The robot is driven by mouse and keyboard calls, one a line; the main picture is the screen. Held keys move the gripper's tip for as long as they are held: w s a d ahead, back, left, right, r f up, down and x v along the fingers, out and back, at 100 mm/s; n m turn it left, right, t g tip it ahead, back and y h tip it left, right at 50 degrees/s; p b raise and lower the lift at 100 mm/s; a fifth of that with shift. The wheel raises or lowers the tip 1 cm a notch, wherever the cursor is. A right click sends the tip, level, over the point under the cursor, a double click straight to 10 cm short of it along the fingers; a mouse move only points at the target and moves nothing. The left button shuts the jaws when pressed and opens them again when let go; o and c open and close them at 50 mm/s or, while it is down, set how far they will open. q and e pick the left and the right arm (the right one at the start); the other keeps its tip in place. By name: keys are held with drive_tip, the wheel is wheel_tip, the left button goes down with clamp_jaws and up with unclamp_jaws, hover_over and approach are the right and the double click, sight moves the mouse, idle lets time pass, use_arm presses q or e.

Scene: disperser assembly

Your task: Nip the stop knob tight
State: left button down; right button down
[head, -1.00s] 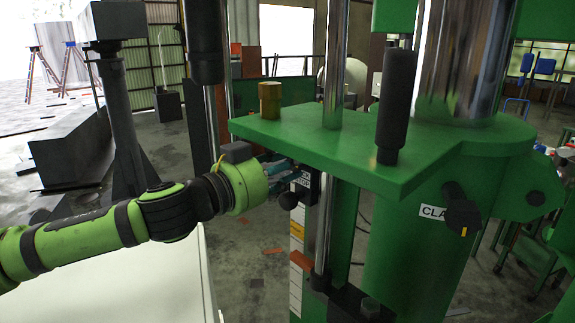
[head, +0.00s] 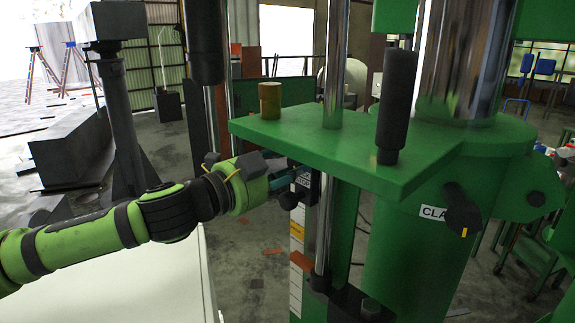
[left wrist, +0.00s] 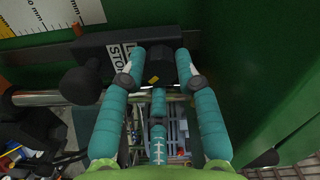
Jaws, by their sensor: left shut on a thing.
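The stop knob (left wrist: 163,66) is a dark knob with a yellow mark, in the left wrist view. It sits on a black stop block (left wrist: 97,48) with a white label, partly covered, reading "STOP". My left gripper (left wrist: 159,70) is shut on the knob, with a teal finger on either side of it. In the head view my left gripper (head: 282,179) reaches in from the left under the green plate, against the stop block (head: 305,182). The knob itself is hidden there by the gripper. My right gripper is not in view.
The green plate (head: 330,145) overhangs my left gripper closely. A second dark knob (left wrist: 82,84) sticks out beside the stop block. A polished rod (head: 325,235) and a marked scale (head: 296,265) run down below. A clamp knob (head: 462,212) is on the green column at right.

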use_arm(q)
drive_tip(key=shift+r+m, duration=0.2)
drive_tip(key=shift+m, duration=0.4)
drive_tip(key=c, duration=1.1)
unclamp_jaws()
drive_tip(key=shift+f, duration=0.1)
drive_tip(key=shift+c, duration=0.2)
drive_tip(key=shift+o, duration=1.1)
drive_tip(key=shift+d, duration=0.1)
drive_tip(key=shift+d+f, duration=0.1)
drive_tip(key=shift+d, duration=0.05)
